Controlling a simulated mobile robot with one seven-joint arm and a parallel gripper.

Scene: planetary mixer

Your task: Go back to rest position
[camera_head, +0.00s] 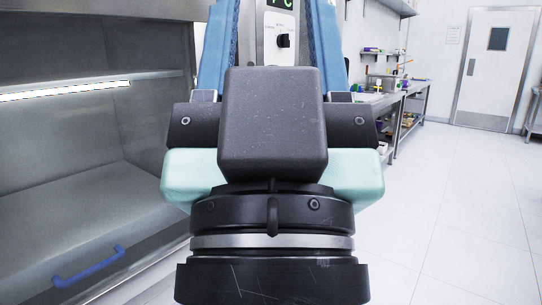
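My gripper (272,22) fills the middle of the head view, seen from behind. Its two blue fingers point away from me and run up to the top edge of the frame. They stand wide apart with nothing held in the part of the gap that shows. A light grey panel (280,55) with a black knob (283,41) and a green-lit display shows between the fingers, beyond them. I cannot tell whether the fingers touch it. The fingertips seem cut off by the frame. The rest of that machine is hidden behind my gripper and wrist.
A steel hood-like unit (90,150) with a lit strip (65,90) and a blue handle (90,268) stands close on the left. Steel tables (405,92) with small items stand at the back right. The tiled floor (450,200) on the right is clear up to a white door (492,80).

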